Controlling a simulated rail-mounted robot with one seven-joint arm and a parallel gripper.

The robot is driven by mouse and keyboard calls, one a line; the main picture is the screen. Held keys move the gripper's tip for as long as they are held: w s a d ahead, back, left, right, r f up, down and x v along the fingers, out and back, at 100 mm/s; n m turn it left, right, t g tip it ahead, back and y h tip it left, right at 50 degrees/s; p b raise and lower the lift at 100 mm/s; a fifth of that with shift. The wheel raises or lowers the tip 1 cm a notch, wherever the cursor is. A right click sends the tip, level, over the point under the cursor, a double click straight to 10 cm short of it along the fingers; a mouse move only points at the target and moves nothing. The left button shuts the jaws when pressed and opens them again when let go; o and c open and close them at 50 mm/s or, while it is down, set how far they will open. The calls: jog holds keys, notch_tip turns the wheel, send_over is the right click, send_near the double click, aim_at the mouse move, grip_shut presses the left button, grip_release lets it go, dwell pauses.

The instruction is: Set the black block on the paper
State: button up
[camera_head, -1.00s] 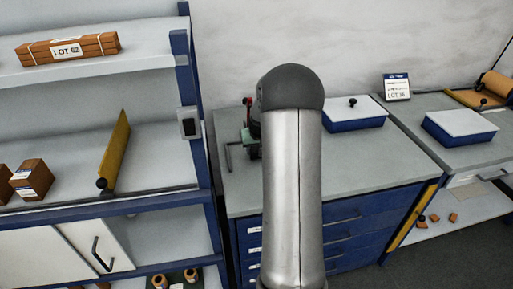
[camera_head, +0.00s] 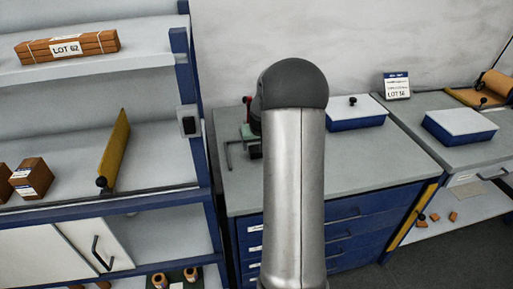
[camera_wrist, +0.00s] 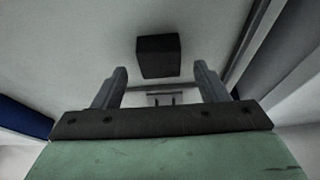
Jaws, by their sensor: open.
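The black block (camera_wrist: 158,56) shows in the wrist view as a dark box on a pale grey surface, beyond my fingertips and roughly centred between them. My gripper (camera_wrist: 161,76) is open, its two grey fingers apart with nothing held between them. A dark bar with bolts and a scuffed green surface fill the lower part of that view.
Blue boxes with white lids stand on the middle (camera_head: 356,112) and right (camera_head: 460,127) benches. A lot card (camera_head: 397,87) stands behind. A blue-framed shelf (camera_head: 195,100) rises on the left.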

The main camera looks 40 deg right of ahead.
jog(key=shift+o, duration=0.4)
jog(key=v, duration=0.9)
jog(key=shift+s+r+b, duration=0.15)
jog(key=shift+r+b, duration=0.2)
jog(key=shift+b, duration=0.1)
jog(key=s+d+f+t+h, duration=0.2)
jog(key=s+h, duration=0.1)
jog(key=s, duration=0.2)
jog(key=t+b, duration=0.2)
jog(key=t, duration=0.2)
send_near(256, 147)
jog(key=x, duration=0.4)
jog(key=shift+f, duration=0.15)
jog(key=shift+p+x, duration=0.4)
jog(key=shift+x, duration=2.3)
jog(key=c, duration=1.2)
grip_shut()
